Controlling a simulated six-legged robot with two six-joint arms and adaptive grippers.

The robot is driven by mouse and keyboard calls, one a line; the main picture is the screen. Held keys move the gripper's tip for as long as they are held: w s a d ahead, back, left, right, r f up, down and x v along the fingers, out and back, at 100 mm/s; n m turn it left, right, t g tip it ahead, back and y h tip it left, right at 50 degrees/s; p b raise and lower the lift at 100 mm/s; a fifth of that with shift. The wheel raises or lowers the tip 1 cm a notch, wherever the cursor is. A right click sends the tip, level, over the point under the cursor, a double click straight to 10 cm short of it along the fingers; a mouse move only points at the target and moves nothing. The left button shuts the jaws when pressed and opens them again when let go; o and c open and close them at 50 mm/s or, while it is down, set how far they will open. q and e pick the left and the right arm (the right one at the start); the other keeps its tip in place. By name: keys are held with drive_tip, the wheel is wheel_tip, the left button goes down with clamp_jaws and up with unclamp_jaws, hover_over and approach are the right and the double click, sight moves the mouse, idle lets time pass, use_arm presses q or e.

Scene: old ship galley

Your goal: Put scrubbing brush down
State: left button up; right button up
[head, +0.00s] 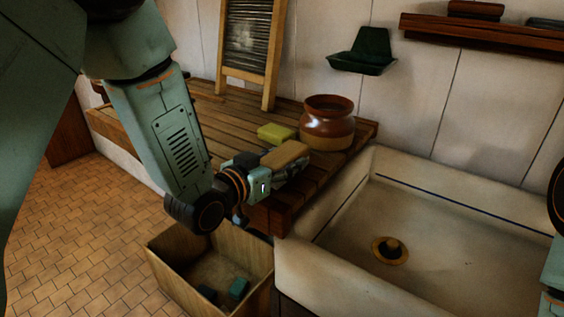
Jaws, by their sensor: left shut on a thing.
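The scrubbing brush (285,154) shows as a tan wooden block at the end of my left arm. My left gripper (293,171) is shut on it; the fingers and the brush's underside are mostly hidden. The brush is at the near right part of the slatted wooden counter (213,122), close to the front edge. I cannot tell whether it touches the slats. Part of my right arm shows at the right edge, but its gripper is not in view.
A yellow-green sponge (276,132) and a brown jar (327,124) stand just behind the brush. A washboard (246,45) leans at the back. A white sink (450,236) lies to the right. A wooden crate (176,273) with small items stands below. Slats left of the sponge are clear.

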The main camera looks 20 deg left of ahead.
use_arm(q)
drive_tip(key=shift+w+f, duration=0.1)
drive_tip(key=shift+s+d, duration=0.1)
drive_tip(key=shift+s, duration=0.3)
drive_tip(key=o, duration=1.5)
drive_tip(key=shift+w+f, duration=0.1)
drive_tip(key=shift+w, duration=0.2)
drive_tip(key=shift+s, duration=0.2)
